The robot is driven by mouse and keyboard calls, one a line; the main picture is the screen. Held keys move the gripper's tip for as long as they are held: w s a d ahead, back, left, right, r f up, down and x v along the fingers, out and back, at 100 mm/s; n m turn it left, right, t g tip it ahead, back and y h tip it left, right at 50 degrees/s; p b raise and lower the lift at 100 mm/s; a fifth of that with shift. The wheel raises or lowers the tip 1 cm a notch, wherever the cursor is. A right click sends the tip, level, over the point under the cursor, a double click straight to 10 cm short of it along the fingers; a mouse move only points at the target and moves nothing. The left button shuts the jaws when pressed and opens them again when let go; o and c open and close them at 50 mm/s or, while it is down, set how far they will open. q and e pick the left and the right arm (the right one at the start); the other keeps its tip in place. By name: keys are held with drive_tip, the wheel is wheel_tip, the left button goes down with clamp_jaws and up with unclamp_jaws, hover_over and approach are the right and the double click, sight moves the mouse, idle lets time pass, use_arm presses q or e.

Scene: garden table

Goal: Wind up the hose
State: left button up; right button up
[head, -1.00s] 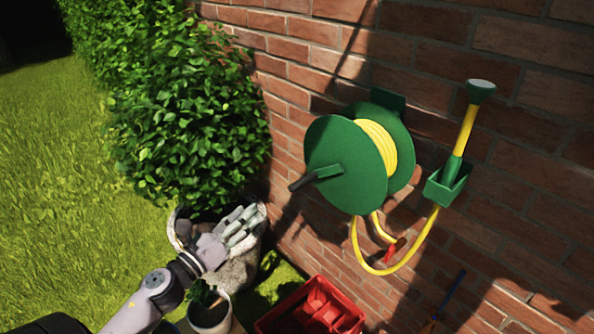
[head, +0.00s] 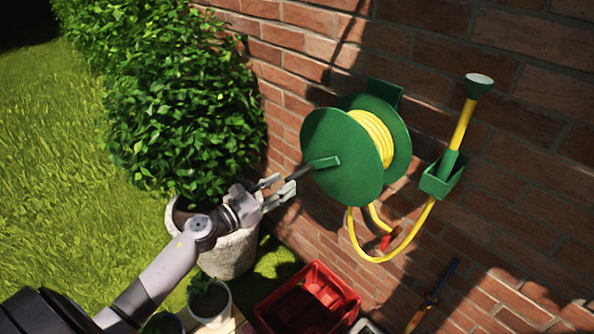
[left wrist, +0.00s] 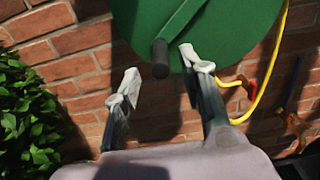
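The green hose reel (head: 342,157) hangs on the brick wall with yellow hose (head: 372,136) wound on its drum. Its dark crank handle (head: 301,171) sticks out from a green arm on the front disc. A loop of yellow hose hangs below and runs up to the spray nozzle (head: 460,128) in a green holder (head: 443,178). My left gripper (head: 285,187) is open, close to the handle's free end. In the left wrist view the handle's end (left wrist: 160,58) shows between and beyond the two spread fingertips, with no grip on it. My right gripper is not in view.
A red crate (head: 318,299) stands below the reel. A stone planter (head: 230,255) with a leafy bush and a small white pot (head: 210,305) stand near my left arm. A red tap (head: 390,238) sits behind the hose loop. The brick wall limits room behind the reel.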

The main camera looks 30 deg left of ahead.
sight(312, 166)
use_arm(q)
drive_tip(key=p+x, duration=0.1)
drive_tip(key=x, duration=0.5)
drive_tip(key=shift+w+d, duration=0.1)
drive_tip(key=shift+w, duration=0.05)
drive_tip(key=shift+c, duration=0.4)
clamp_jaws()
idle(0.4)
